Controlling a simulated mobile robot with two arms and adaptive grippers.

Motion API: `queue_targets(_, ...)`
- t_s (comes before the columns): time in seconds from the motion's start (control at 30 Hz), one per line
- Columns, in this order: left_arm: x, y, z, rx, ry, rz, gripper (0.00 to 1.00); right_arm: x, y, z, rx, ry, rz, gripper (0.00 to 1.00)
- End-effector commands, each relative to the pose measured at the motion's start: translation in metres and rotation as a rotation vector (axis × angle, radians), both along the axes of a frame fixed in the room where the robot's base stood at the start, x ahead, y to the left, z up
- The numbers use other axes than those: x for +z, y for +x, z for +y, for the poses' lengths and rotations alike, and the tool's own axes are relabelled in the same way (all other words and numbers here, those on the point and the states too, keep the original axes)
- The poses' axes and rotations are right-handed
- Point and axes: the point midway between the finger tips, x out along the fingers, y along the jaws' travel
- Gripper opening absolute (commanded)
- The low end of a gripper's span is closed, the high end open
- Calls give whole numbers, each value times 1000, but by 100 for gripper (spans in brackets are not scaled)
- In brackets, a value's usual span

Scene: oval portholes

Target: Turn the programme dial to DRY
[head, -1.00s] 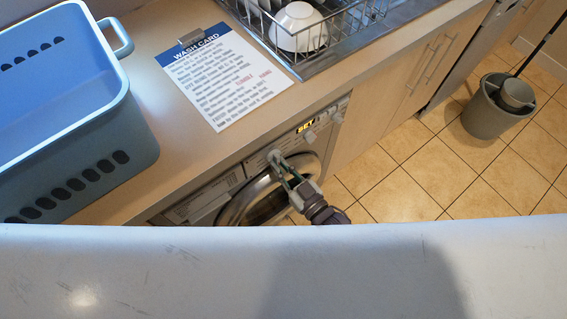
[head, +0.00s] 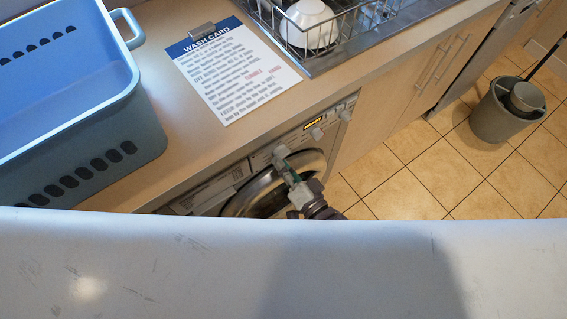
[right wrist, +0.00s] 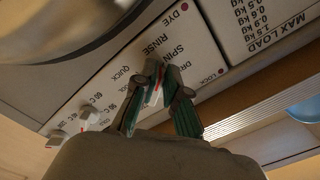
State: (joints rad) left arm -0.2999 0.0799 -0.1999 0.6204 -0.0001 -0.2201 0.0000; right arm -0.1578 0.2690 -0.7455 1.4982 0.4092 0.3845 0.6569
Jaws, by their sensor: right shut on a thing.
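The programme dial (right wrist: 155,94) is pale with a red line, and it sits between my right fingertips on the washer's white panel. My right gripper (right wrist: 158,82) is shut on it, a green-sided finger on either side. Printed words RINSE, SPIN, QUICK and one starting DR lie around the dial; the exact mark its red line points to is unclear. In the head view my right gripper (head: 284,170) reaches the washer front (head: 262,157), and the dial is mostly hidden there. My left gripper is not in view.
Two smaller knobs (right wrist: 88,116) stand beside the dial on the panel. The counter holds a blue basket (head: 110,160), a wash card (head: 232,75) and a dish rack (head: 345,30). A grey bin (head: 500,115) stands on the tiled floor.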

Motion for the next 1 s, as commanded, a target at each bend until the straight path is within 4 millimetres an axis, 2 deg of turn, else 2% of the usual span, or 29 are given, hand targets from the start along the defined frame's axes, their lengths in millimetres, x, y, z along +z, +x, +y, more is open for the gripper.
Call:
queue_targets(0.03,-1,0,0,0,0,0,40,8,5,2,-3,48,9,0)
queue_targets(0.6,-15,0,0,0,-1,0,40,16,3,3,-1,464,313,0)
queue_targets(1.0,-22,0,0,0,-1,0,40,21,4,2,1,632,434,0)
